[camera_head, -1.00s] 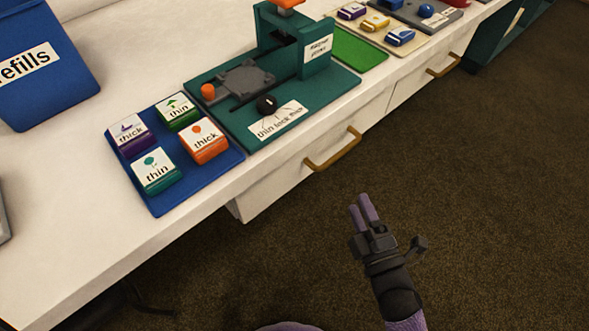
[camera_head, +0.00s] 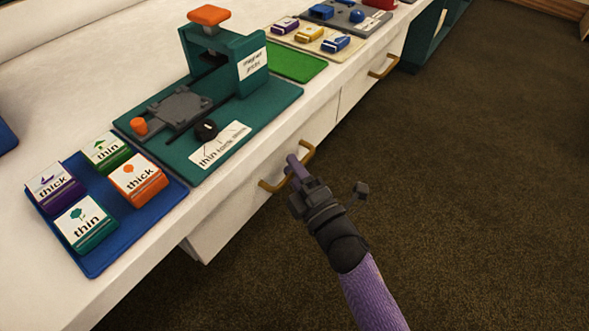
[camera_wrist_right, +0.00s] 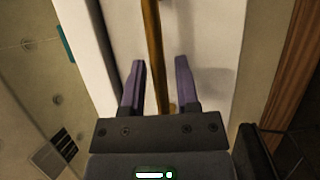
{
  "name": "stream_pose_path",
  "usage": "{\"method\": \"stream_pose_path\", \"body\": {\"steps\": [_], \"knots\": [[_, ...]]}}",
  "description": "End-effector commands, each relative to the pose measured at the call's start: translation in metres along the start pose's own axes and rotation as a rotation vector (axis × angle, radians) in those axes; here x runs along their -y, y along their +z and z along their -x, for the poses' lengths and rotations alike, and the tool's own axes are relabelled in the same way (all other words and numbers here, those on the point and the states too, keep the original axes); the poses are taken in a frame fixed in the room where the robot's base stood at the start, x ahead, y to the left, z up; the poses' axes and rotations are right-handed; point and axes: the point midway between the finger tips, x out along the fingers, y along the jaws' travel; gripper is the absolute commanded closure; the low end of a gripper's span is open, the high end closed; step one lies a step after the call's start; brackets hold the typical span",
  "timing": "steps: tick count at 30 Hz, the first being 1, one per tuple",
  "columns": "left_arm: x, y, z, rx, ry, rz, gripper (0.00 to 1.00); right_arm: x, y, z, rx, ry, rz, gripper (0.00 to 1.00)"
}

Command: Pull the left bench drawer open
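The left bench drawer (camera_head: 222,222) has a white front and looks closed under the bench edge. Its brass bar handle (camera_head: 268,186) faces the floor side, and the wrist view shows it as a long bar (camera_wrist_right: 152,40). My right gripper (camera_head: 293,163) is at this handle, its purple fingers partly covering the bar. In the wrist view my right gripper (camera_wrist_right: 160,64) has its fingers apart, one on each side of the bar, with gaps visible. My left gripper is not in view.
The white bench top (camera_head: 90,120) carries a teal press (camera_head: 225,75), a blue tray (camera_head: 108,262) with several labelled blocks and a green mat (camera_head: 297,66). A second drawer handle (camera_head: 385,68) is farther right. The brown carpet (camera_head: 460,210) is clear.

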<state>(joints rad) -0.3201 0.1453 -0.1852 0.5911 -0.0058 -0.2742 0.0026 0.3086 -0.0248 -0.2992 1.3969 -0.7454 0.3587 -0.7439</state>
Motion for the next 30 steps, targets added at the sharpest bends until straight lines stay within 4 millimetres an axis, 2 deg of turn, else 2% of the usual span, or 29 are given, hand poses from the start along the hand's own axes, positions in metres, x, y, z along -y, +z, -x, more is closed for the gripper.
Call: {"method": "stream_pose_path", "body": {"steps": [1,5,16,30], "knots": [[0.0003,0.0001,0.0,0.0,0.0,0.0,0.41,0.0001,0.0001,0.0001,0.0,0.0,0.0,0.73],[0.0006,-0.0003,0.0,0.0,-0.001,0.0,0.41,0.0002,0.0001,0.0003,0.0,0.0,0.0,1.0],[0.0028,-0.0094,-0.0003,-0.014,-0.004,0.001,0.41,0.0005,0.0001,0.0004,0.001,-0.001,-0.001,1.0],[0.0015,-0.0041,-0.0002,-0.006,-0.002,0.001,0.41,0.0009,0.0001,0.0006,0.001,-0.002,-0.001,1.0]]}}
